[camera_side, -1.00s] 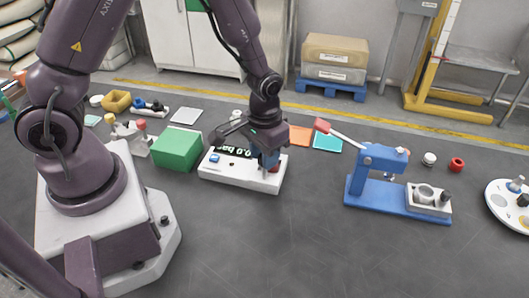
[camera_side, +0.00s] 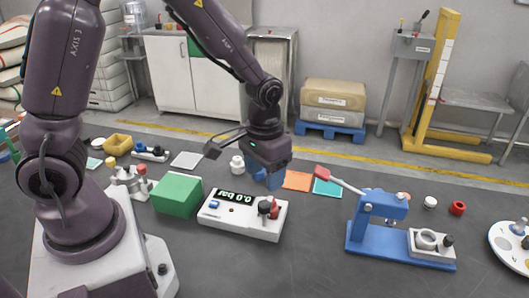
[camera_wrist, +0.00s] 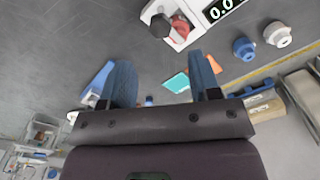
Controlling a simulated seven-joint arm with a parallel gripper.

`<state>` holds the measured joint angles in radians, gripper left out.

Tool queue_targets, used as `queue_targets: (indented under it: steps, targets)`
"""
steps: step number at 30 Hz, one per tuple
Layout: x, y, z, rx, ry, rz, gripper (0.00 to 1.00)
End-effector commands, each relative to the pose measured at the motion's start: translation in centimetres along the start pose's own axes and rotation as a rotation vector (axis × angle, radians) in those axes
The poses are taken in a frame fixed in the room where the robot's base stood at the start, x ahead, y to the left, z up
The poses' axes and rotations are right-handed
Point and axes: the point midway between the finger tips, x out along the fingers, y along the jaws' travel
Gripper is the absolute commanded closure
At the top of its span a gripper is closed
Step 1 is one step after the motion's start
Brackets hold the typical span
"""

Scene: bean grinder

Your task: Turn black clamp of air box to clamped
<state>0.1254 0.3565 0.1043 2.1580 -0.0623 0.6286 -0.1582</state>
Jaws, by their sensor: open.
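In the wrist view the black clamp (camera_wrist: 160,25) and the red part (camera_wrist: 181,28) are at the top centre. I cannot tell the clamp's position from its shape. My gripper (camera_side: 268,180) is above and behind the box's right end, apart from it. In the wrist view its blue fingers are spread with nothing between them (camera_wrist: 160,66).
A green block (camera_side: 177,195) stands left of the box. Orange (camera_side: 297,180) and teal (camera_side: 327,187) mats lie behind. A white knobbed part (camera_side: 237,165) is near my gripper. The floor in front is clear.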

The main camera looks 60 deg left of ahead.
Motion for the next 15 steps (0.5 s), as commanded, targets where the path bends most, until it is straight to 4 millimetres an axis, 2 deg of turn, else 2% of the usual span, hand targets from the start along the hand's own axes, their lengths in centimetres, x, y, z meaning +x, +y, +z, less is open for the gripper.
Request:
queue_targets:
  steps: [1, 6, 10, 15]
  targets:
    - [-1.2, 0.1, -0.1, 0.000, 0.007, 0.002, 0.43]
    - [-3.9, 0.0, -0.1, 0.001, 0.004, 0.001, 0.43]
    - [-4.8, 0.0, -0.1, 0.001, 0.002, 0.000, 0.43]
    - [-5.1, 0.0, 0.0, 0.000, 0.000, -0.001, 0.43]
